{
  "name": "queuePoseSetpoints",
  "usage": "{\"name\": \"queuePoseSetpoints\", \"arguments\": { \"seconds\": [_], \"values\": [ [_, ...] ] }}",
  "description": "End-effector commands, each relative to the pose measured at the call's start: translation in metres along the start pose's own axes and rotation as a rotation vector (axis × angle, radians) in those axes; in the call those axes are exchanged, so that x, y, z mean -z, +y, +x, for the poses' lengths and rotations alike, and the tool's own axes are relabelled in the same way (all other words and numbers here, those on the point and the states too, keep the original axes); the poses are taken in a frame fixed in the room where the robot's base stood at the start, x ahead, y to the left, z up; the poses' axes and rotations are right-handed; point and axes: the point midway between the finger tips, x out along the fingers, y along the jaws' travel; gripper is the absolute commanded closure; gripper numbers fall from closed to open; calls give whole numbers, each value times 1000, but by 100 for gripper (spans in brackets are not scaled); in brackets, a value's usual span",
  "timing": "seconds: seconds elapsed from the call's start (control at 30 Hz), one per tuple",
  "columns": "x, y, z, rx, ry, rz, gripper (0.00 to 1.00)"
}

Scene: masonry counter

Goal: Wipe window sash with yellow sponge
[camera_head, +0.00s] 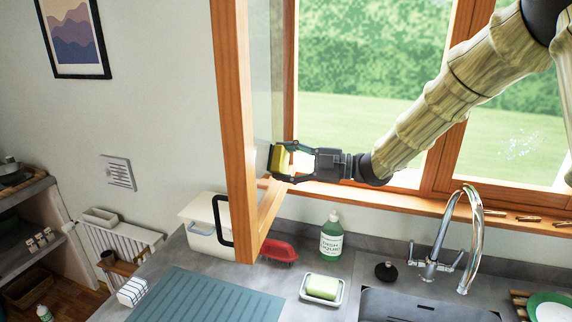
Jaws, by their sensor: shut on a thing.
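My gripper (287,160) is shut on the yellow sponge (281,158). It holds the sponge at the inner side of the open window sash (237,130), low on its glass pane. The sash has a wooden frame and stands swung out into the room, seen nearly edge-on. The sponge is close to the glass; I cannot tell for sure whether it touches it. My arm reaches in from the upper right. Part of the sponge is hidden by the gripper fingers.
Under the sash stand a white bin (207,240) and a red brush (279,251). A green soap bottle (331,240), a soap dish (322,290) and a tall chrome faucet (470,225) stand to the right. A blue-grey ribbed mat (205,298) covers the front counter.

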Motion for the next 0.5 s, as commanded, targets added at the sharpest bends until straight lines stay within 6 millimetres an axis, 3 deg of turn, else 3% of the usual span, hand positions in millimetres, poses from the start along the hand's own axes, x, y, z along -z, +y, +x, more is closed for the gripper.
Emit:
{"name": "queuePoseSetpoints", "arguments": {
  "seconds": [0.5],
  "values": [
    [27, -20, 3, 2, 2, -1, 53]
  ]
}}
